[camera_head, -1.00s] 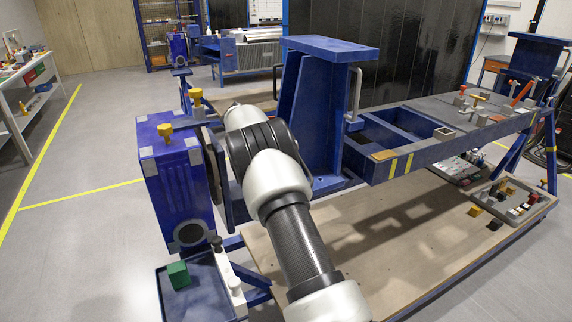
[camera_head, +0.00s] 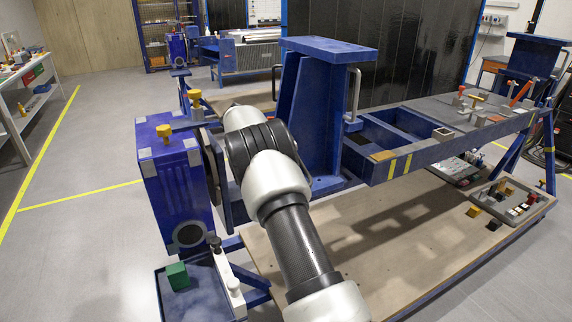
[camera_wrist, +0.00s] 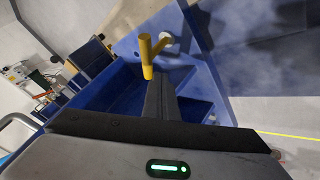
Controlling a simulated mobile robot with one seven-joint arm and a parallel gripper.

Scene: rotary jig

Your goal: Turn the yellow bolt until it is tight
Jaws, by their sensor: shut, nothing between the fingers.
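In the wrist view a yellow bolt (camera_wrist: 148,56) with a bent or T-shaped head stands just beyond my fingertips, over a blue metal part. My gripper (camera_wrist: 160,82) is shut and empty, its dark fingers close to the lower end of the bolt; I cannot tell whether they touch it. In the head view two yellow-headed pieces show: one on top of the blue box (camera_head: 165,132) and one farther back on a blue bracket (camera_head: 195,98). I cannot tell which one the wrist view shows. My gripper is hidden behind my arm in the head view.
A tall blue upright (camera_head: 310,115) stands right beside my arm. A blue beam (camera_head: 400,165) with clamps runs to the right. A blue tray (camera_head: 205,298) with a green block (camera_head: 178,275) lies at the lower left. The grey floor at left is clear.

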